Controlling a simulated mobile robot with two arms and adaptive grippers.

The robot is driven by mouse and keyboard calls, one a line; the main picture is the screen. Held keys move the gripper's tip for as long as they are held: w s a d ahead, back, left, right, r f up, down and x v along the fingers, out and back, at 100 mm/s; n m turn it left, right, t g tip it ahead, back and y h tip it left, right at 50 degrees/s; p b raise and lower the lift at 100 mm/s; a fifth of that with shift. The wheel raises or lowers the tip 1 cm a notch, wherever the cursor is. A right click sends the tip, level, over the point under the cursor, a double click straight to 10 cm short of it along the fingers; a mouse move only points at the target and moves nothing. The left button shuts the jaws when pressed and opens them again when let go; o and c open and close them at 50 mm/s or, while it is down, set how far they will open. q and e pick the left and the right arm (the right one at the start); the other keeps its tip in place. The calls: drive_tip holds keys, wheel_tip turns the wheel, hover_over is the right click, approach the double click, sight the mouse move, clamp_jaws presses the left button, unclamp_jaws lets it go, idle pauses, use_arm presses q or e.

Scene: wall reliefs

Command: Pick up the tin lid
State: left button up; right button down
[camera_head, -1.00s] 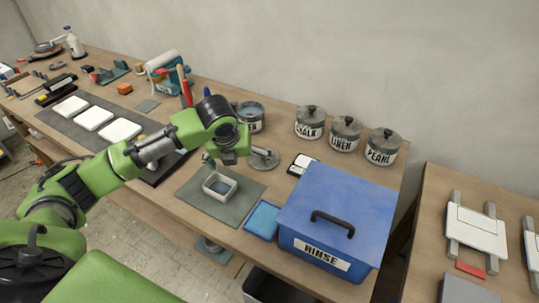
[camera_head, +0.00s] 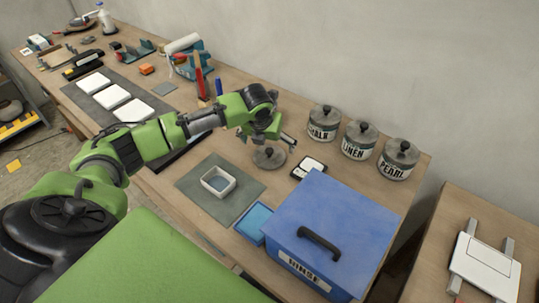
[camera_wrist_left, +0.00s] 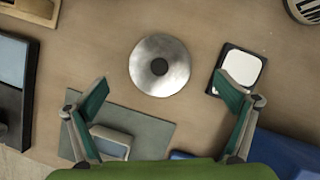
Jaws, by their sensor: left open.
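The tin lid (camera_head: 269,158) is a round grey metal disc with a dark knob. It lies flat on the workbench, behind the green-grey mat, and is partly covered by my gripper in the head view. In the left wrist view the whole lid (camera_wrist_left: 176,75) shows, knob up, with bare wood around it. My left gripper (camera_head: 268,138) is above the lid, open and empty. In the left wrist view its two teal fingers (camera_wrist_left: 161,88) are spread wide, one on each side of the lid and apart from it. My right gripper is not in view.
Lidded tins marked CHALK (camera_head: 323,124), LINEN (camera_head: 359,141) and PEARL (camera_head: 397,160) stand along the wall. A blue RINSE box (camera_head: 345,220) stands in front. A white dish (camera_head: 218,181) sits on the mat (camera_head: 205,200). A black-framed white pad (camera_wrist_left: 241,68) lies right of the lid.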

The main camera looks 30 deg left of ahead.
sight(269, 150)
use_arm(q)
drive_tip(key=shift+w+f, duration=0.15)
drive_tip(key=shift+f, duration=0.15)
drive_tip(key=shift+w+f+p, duration=0.2)
drive_tip(key=shift+f+p, duration=0.3)
drive_tip(key=shift+f, duration=0.15)
drive_tip(key=x, duration=0.3)
drive_tip(key=shift+a+f+p, duration=0.1)
drive_tip(key=shift+p, duration=0.3)
drive_tip(key=shift+w+f, duration=0.1)
drive_tip(key=shift+f, duration=0.2)
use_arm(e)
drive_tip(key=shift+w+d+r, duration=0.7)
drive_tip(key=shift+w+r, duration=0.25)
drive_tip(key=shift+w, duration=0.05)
